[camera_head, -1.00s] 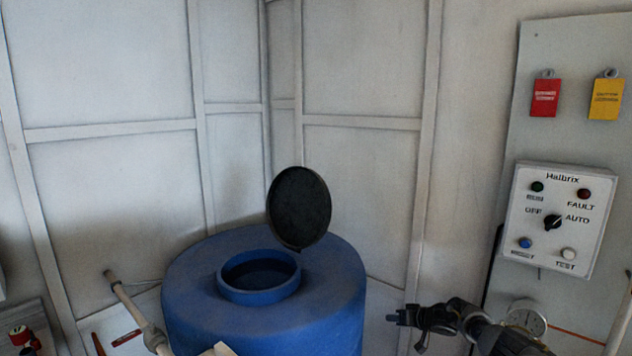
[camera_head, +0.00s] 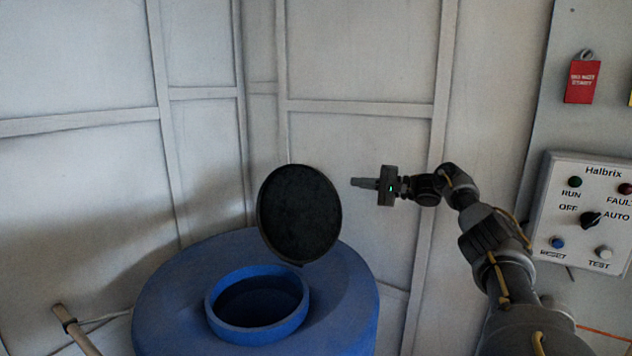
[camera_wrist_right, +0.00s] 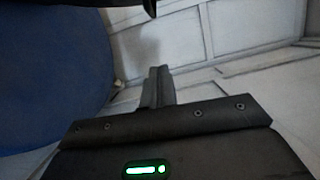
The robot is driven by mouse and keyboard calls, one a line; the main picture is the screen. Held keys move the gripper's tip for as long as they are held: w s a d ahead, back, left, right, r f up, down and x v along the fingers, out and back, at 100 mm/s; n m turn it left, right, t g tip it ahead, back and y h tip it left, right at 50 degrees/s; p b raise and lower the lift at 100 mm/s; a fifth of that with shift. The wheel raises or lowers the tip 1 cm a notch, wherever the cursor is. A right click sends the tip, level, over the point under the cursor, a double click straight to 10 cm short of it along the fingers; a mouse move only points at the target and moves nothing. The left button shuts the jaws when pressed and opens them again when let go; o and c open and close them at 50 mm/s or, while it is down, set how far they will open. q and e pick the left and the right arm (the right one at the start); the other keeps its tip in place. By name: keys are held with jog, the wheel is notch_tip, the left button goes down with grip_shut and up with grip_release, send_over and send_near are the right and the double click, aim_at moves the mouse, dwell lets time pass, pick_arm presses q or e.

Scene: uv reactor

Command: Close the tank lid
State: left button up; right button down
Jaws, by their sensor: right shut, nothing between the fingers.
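The black round tank lid (camera_head: 299,214) stands open, tilted up at the back right of the opening of the blue tank (camera_head: 165,300). The tank's raised round neck (camera_head: 258,332) is uncovered and dark inside. My right gripper (camera_head: 357,183) is shut and empty, to the right of the lid and near its upper half, with a gap between them in the picture. In the right wrist view the shut fingers (camera_wrist_right: 158,84) point up, with the blue tank (camera_wrist_right: 45,75) at the left and a dark edge, perhaps the lid, at the top. My left gripper is not in view.
A white control box (camera_head: 590,215) with a knob and buttons hangs on the panel at the right, below a red tag (camera_head: 582,82). A pale pipe (camera_head: 75,330) stands at lower left. Panelled walls (camera_head: 350,60) rise close behind the tank.

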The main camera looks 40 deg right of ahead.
pick_arm(q)
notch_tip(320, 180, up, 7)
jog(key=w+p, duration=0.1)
jog(key=p, duration=0.5)
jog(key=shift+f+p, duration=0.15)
jog(key=shift+p, duration=0.15)
pick_arm(e)
jog(key=w+a, duration=0.7)
jog(key=a, duration=0.1)
jog(key=shift+w+a, duration=0.3)
jog(key=shift+w, duration=0.05)
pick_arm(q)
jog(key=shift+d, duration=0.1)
